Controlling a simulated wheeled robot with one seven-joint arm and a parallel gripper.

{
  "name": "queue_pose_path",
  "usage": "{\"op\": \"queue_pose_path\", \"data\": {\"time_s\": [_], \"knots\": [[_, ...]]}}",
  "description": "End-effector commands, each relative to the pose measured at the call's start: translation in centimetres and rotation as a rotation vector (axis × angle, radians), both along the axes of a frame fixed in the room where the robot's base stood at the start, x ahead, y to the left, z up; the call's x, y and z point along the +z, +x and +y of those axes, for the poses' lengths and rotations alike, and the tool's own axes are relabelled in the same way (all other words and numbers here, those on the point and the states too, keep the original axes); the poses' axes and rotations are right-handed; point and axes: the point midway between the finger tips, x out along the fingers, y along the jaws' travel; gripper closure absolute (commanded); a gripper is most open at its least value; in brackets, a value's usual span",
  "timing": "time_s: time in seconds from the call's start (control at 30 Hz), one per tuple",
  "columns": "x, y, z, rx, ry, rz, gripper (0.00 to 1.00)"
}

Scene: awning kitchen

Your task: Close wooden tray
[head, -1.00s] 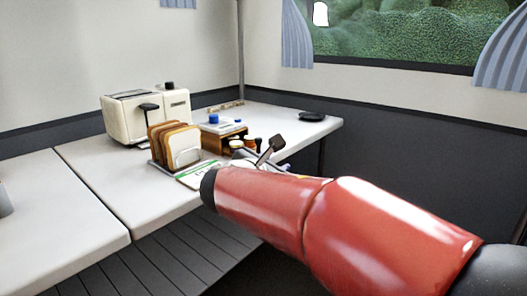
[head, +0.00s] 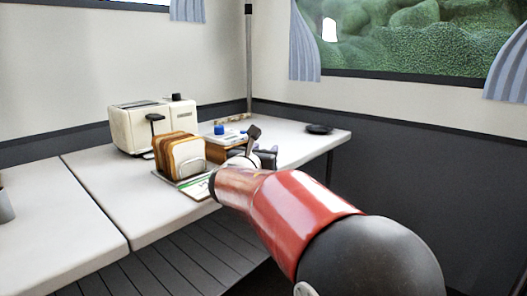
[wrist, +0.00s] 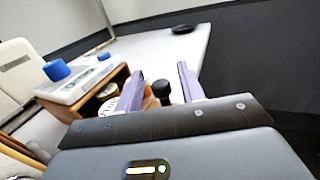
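The wooden tray is part of a brown wooden box on the table; in the wrist view the box (wrist: 108,85) stands left of my gripper (wrist: 160,84). Pale round items (wrist: 108,97) show at its front, partly hidden by my left finger. How far the tray is out is hidden. My gripper is open, its two fingers apart. A black round-topped thing (wrist: 162,89) shows between or beyond the fingers, with gaps on both sides. In the head view the box (head: 216,153) is partly hidden by bread and my gripper (head: 268,157).
A white device with a blue knob (wrist: 56,70) sits on the box. Bread slices in a rack (head: 180,158) and a cream toaster (head: 140,126) stand to the left. A black dish (head: 319,128) lies near the table's right end. The table (head: 295,137) is clear around it.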

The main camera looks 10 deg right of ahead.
Motion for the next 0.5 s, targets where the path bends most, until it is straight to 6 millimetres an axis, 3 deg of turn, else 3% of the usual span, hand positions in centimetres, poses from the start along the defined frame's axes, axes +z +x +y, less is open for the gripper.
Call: {"op": "queue_pose_path", "data": {"time_s": [0.17, 0.43, 0.5], "knots": [[-0.01, -0.01, -0.01, 0.0, 0.0, 0.0, 0.61], [-0.02, -0.03, -0.01, 0.0, 0.0, 0.0, 0.97], [-0.02, -0.04, 0.0, 0.0, 0.0, 0.0, 1.0]]}}
